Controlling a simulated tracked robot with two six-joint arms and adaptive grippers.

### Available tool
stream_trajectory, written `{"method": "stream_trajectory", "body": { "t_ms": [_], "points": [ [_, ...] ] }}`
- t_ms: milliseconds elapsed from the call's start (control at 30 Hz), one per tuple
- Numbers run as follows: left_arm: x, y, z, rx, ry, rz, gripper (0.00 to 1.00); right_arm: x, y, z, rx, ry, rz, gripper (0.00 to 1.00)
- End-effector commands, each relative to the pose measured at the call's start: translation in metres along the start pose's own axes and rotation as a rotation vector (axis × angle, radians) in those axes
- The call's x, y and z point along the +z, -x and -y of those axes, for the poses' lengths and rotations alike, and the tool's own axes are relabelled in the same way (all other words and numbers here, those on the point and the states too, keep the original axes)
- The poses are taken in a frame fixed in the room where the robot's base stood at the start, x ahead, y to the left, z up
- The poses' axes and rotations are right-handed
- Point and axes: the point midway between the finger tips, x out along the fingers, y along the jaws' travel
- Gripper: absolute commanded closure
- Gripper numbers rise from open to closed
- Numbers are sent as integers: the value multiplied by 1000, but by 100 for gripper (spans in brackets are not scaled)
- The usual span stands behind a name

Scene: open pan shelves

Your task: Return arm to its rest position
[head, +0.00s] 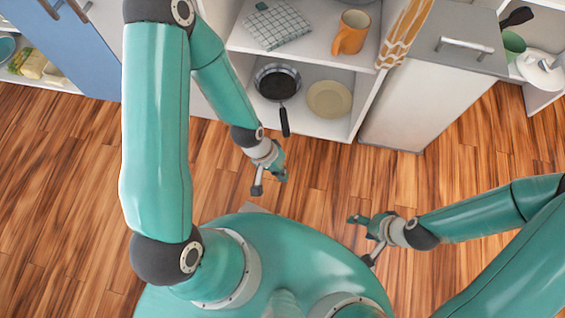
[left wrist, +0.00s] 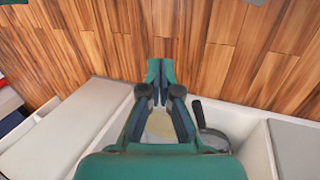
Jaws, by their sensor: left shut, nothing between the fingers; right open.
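My left arm (head: 157,120) reaches up and then bends down in front of the open shelves in the head view. Its gripper (head: 270,184) hangs over the floor, short of the lower shelf, apart from everything there. In the left wrist view the fingers of the left gripper (left wrist: 160,75) are together with nothing between them. My right arm (head: 475,215) comes in from the right. Its gripper (head: 361,240) is open and empty over the floor near my body, with its two fingers spread.
The lower shelf holds a black pan (head: 278,84), its handle over the edge, and a yellowish plate (head: 329,99). Above are an orange mug (head: 351,32) and a checked cloth (head: 277,25). A white cabinet (head: 405,100) stands at right. The wooden floor (head: 70,180) is clear.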

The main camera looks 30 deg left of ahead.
Motion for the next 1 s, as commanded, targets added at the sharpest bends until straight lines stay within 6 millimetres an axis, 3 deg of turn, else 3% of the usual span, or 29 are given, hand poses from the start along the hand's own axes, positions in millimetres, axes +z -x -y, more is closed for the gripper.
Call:
{"method": "stream_trajectory", "body": {
  "t_ms": [533, 800, 833, 1000],
  "points": [
    [5, -8, -3, 0, -9, 4, 100, 0, -1, 0, 0, 0, 0, 38],
    [39, -36, -1, -13, 5, 0, 100, 0, 0, 0, 0, 0, 0, 38],
    [34, -19, -6, -11, 4, -10, 100, 0, 14, 5, 0, -1, 1, 38],
    [33, 20, -21, -11, 4, -10, 100, 0, 54, 19, 0, 0, -1, 38]
  ]
}}
